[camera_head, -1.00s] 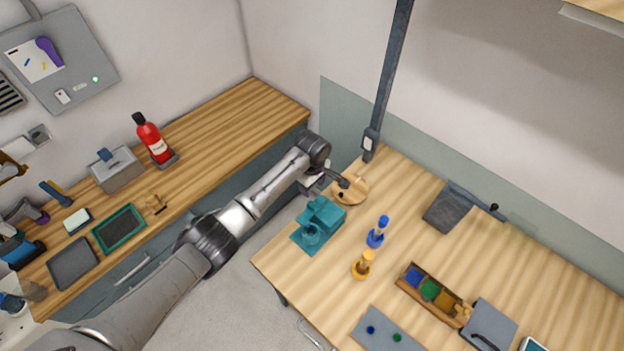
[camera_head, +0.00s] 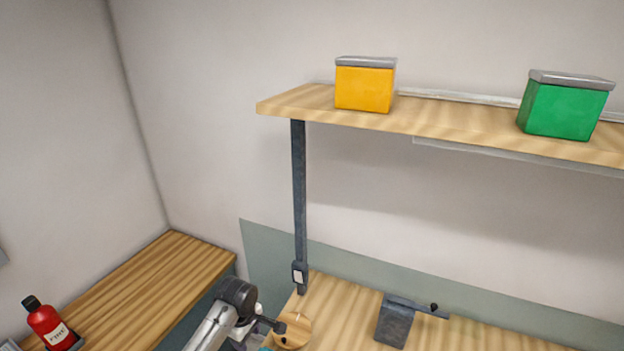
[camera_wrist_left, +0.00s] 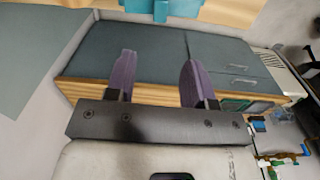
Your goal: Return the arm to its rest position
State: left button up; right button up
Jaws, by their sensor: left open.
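My left arm (camera_head: 218,322) comes in from the bottom edge of the head view, over the gap between the two benches. Its gripper (camera_wrist_left: 157,72) shows in the left wrist view with two purple fingers wide apart and nothing between them. In the head view the gripper end is small and partly hidden, beside a round wooden piece (camera_head: 294,333) at the workbench corner; I cannot tell whether they touch. A teal object (camera_wrist_left: 165,8) lies beyond the fingers at the top of the wrist view. My right gripper is not in view.
A wooden shelf (camera_head: 450,123) holds a yellow bin (camera_head: 364,88) and a green bin (camera_head: 563,108), above a dark post (camera_head: 299,190). A dark grey block (camera_head: 395,320) stands on the workbench. A red extinguisher (camera_head: 46,322) stands on the left counter (camera_head: 160,285).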

pick_arm(q)
jog(key=w+d+r+m+t, duration=0.2)
jog(key=r+m+t, duration=0.1)
jog(key=r+m, duration=0.4)
jog(key=w+d+r+m+t, duration=0.1)
jog(key=w+r+m+t, duration=0.15)
jog(key=r+m, duration=0.55)
jog(key=s+d+r+m+t, duration=0.1)
jog(key=s+r+m+t, duration=0.2)
jog(key=s+r+t, duration=0.3)
jog(key=s+a+f+g+p, duration=0.1)
jog(key=s+f+g, duration=0.1)
jog(key=s+f, duration=0.5)
jog(key=s+a+f+n+g+p, duration=0.1)
jog(key=s+f, duration=0.6)
jog(key=s, duration=1.2)
jog(key=s+a+f+n+g+p, duration=0.1)
jog(key=s+f+g, duration=0.4)
jog(key=s, duration=0.8)
notch_tip(320, 180, down, 2)
jog(key=shift+s+a+f+p, duration=0.1)
jog(key=shift+s+a+p, duration=0.3)
jog(key=shift+a, duration=0.5)
